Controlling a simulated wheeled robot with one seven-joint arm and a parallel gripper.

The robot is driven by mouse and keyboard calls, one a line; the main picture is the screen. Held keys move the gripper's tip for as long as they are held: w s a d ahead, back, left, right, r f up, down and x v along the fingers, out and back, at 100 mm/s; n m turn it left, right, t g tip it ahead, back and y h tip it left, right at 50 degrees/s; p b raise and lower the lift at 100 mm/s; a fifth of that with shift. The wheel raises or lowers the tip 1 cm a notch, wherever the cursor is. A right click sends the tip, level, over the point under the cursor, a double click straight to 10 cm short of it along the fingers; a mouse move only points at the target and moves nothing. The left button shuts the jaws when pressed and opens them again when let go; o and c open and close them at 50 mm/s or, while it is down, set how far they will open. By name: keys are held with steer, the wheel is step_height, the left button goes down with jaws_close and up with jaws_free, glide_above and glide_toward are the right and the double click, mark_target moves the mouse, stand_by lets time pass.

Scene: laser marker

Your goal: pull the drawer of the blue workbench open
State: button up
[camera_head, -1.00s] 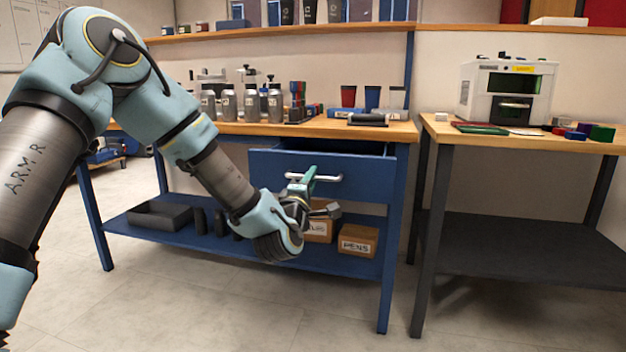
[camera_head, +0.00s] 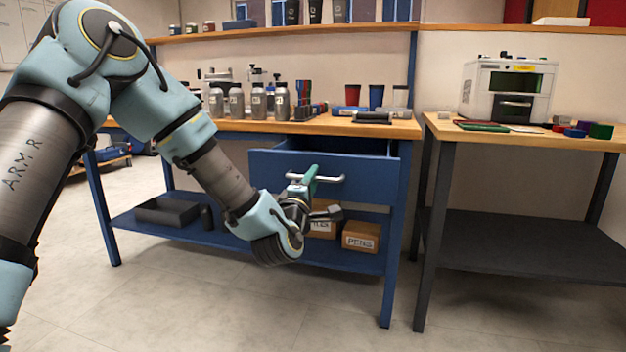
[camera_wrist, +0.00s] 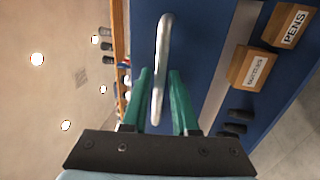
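The blue workbench (camera_head: 391,258) stands ahead with a wooden top. Its blue drawer (camera_head: 368,170) is partly open, and a dark gap shows between the drawer front and the bench top. A silver bar handle (camera_head: 334,180) runs across the drawer front. My gripper (camera_head: 311,174) is at the handle, with its green fingers around the bar. The contact itself is partly hidden.
Bottles (camera_head: 236,102) and cups (camera_head: 376,97) stand on the bench top. Cardboard boxes (camera_head: 361,237) and a black tray (camera_head: 165,211) sit on the lower shelf. A second table (camera_head: 560,143) with a white machine (camera_head: 507,90) stands to the right. The floor in front is clear.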

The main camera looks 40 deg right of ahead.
steer(key=v, duration=1.1)
steer(key=shift+p, duration=0.35)
steer(key=shift+w, duration=0.15)
